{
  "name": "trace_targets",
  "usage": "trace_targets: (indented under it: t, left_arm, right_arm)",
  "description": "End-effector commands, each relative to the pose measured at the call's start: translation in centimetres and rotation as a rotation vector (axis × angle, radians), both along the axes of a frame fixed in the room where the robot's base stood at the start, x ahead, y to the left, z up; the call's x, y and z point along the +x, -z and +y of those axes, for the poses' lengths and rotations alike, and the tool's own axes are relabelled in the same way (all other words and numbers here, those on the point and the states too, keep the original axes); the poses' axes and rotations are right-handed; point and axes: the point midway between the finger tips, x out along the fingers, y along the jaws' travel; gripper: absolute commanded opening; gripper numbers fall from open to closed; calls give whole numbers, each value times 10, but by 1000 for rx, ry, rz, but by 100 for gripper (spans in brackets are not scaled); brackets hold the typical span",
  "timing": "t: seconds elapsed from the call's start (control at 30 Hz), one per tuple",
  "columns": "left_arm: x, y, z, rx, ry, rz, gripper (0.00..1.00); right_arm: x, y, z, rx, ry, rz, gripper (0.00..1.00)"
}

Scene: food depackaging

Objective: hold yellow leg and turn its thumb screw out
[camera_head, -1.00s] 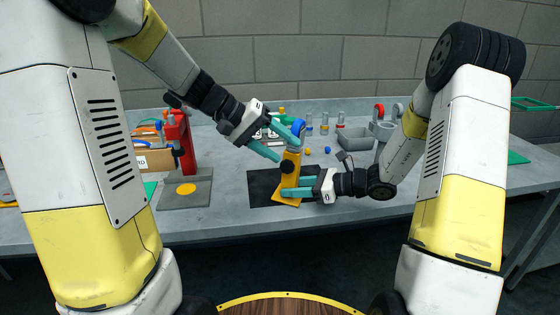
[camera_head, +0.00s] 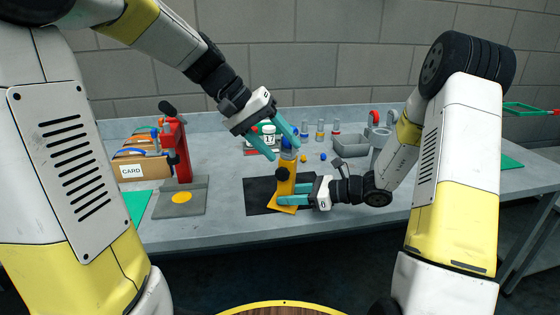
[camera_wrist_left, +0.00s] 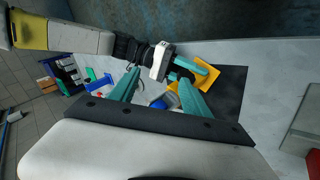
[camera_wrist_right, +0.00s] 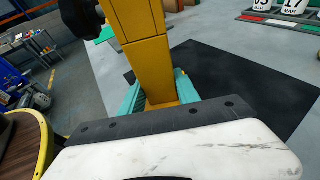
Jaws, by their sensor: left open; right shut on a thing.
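The yellow leg (camera_head: 287,187) stands nearly upright on its flat yellow foot (camera_head: 283,209) on a black mat (camera_head: 258,198).
A red press-like stand (camera_head: 176,150) on a grey plate with a yellow disc is at the left, before a box marked CARD (camera_head: 140,167). Several small bottles, loose blue and yellow pieces and a grey bin (camera_head: 350,145) are behind and right. Bare table lies in front.

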Motion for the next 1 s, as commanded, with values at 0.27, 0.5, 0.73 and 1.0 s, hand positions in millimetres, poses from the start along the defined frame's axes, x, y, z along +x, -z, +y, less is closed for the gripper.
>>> trace_targets:
  t: [0.27,0.5,0.73,1.0]
  left_arm:
    - [-24,-5,4,360,26,-114,56]
    - [-19,-25,9,508,-9,-251,56]
    - [-12,-17,8,533,-18,-280,56]
    - [6,33,1,534,-17,-275,56]
  right_arm:
    - [-1,2,-2,-4,2,4,15]
    - [-1,2,-2,-4,2,4,16]
    - [-1,2,-2,-4,2,4,16]
    - [-1,2,-2,-4,2,4,16]
